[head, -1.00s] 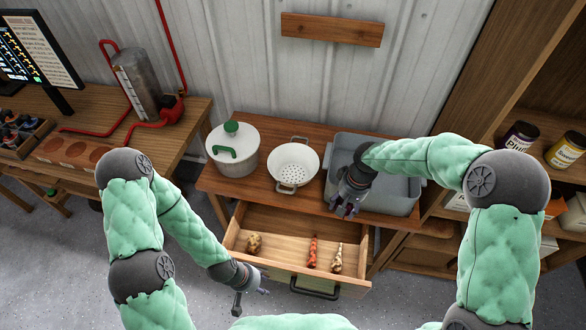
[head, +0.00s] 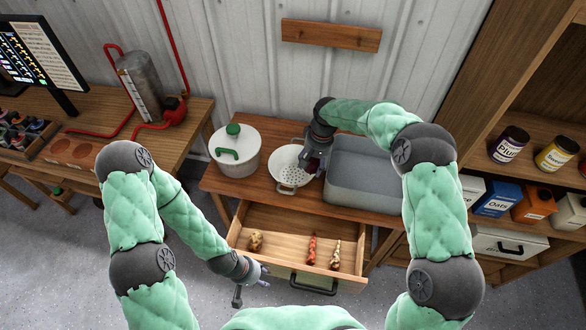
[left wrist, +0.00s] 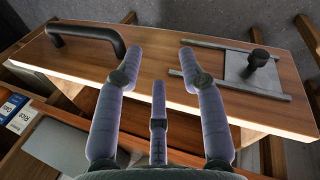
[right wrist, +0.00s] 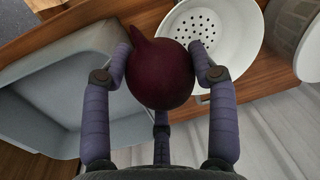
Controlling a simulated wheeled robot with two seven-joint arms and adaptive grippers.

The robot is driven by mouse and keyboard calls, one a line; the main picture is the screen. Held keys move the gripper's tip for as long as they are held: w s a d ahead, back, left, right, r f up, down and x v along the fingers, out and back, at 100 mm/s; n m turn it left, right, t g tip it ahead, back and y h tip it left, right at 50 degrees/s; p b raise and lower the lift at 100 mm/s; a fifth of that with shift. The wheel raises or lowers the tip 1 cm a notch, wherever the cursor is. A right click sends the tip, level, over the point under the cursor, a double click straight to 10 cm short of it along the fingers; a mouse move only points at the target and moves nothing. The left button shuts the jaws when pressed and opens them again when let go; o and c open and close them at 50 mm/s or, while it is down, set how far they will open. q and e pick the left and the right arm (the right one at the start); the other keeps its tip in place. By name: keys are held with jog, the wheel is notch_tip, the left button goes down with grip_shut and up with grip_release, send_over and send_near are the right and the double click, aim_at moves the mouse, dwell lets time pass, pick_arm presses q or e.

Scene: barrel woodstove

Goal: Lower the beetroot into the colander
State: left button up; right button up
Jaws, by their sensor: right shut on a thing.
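The dark purple beetroot (right wrist: 160,75) is between the fingers of my right gripper (right wrist: 161,58), which is shut on it. In the head view my right gripper (head: 314,168) is at the right side of the white colander (head: 285,170); the beetroot is hard to make out there. In the right wrist view the colander (right wrist: 240,40), with its holes showing, lies beyond and to the right of the beetroot. Whether the beetroot is over the rim is not clear. My left gripper (head: 252,283) is open and empty in front of the drawer; its spread fingers show in the left wrist view (left wrist: 161,65).
A grey basin (head: 365,180) is right of the colander. The open drawer (head: 285,232) below holds a few root vegetables. Shelves with jars and boxes (head: 498,198) are at the right.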

send_over(293, 174)
jog(key=shift+w+d+f, duration=0.1)
jog(key=shift+d+f, duration=0.15)
jog(key=shift+f, duration=0.65)
dwell(0.3)
jog(key=shift+f+b, duration=1.7)
jog(key=shift+f, duration=1.8)
jog(key=shift+f+b, duration=1.45)
jog(key=shift+f, duration=1.1)
